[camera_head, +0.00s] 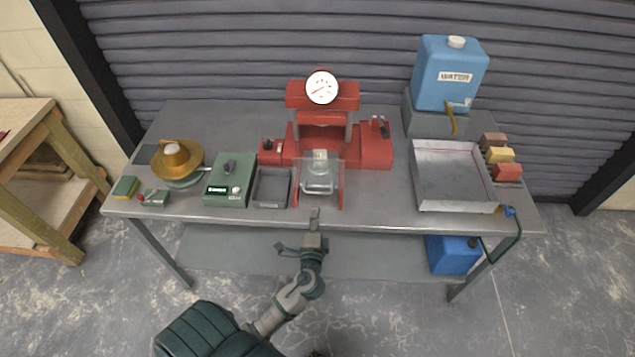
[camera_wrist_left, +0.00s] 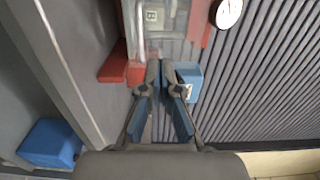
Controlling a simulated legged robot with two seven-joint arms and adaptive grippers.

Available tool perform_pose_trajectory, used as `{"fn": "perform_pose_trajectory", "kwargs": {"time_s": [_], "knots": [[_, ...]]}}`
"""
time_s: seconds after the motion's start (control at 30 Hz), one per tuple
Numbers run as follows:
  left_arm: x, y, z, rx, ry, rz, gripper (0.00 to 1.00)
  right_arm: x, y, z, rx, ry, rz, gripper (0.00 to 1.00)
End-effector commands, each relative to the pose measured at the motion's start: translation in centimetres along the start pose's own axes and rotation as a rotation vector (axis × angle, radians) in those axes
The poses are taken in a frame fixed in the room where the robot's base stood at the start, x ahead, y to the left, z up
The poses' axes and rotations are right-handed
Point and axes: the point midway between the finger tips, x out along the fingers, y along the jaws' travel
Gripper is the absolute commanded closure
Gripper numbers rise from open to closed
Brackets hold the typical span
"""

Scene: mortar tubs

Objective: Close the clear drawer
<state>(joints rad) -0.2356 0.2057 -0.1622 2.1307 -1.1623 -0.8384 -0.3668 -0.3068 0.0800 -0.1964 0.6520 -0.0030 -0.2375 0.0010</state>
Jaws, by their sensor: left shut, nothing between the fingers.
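The clear drawer (camera_head: 318,181) is a see-through box shape between two red side rails at the front of the red press (camera_head: 325,125). It sticks out from the press toward the table's front edge. A pale block (camera_head: 320,156) shows at its back. In the left wrist view the clear drawer (camera_wrist_left: 166,18) is at the top, beyond the fingertips. My left gripper (camera_head: 314,212) is shut and empty, at the table's front edge just in front of the drawer; its fingers (camera_wrist_left: 160,70) are together in the left wrist view. Whether it touches the drawer I cannot tell. My right gripper is not in view.
A small grey tray (camera_head: 257,202) and a green device (camera_head: 230,181) stand left of the drawer. A large metal tray (camera_head: 425,206) is at the right, with a blue water container (camera_head: 440,80) behind it. Bare tabletop (camera_head: 380,205) lies between drawer and large tray.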

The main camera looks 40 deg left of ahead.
Motion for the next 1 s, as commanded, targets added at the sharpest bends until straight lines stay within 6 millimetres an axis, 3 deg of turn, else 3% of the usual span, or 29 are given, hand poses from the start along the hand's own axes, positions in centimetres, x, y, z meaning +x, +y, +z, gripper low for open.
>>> {"fn": "perform_pose_trajectory", "kwargs": {"time_s": [0.07, 0.5, 0.7, 1.0], "knots": [[1.5, -0.2, 0.0, 0.001, -0.001, -0.002, 1.00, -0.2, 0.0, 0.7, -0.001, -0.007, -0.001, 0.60], [10.5, 0.1, -0.1, 0.001, -0.001, 0.003, 1.00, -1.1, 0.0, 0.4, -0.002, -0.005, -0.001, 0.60], [12.2, 0.2, -0.2, 0.000, 0.001, 0.004, 1.00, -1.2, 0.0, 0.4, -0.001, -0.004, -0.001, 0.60], [12.7, 0.3, -0.1, -0.001, 0.001, 0.006, 1.00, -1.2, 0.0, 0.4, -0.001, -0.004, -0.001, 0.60]]}}
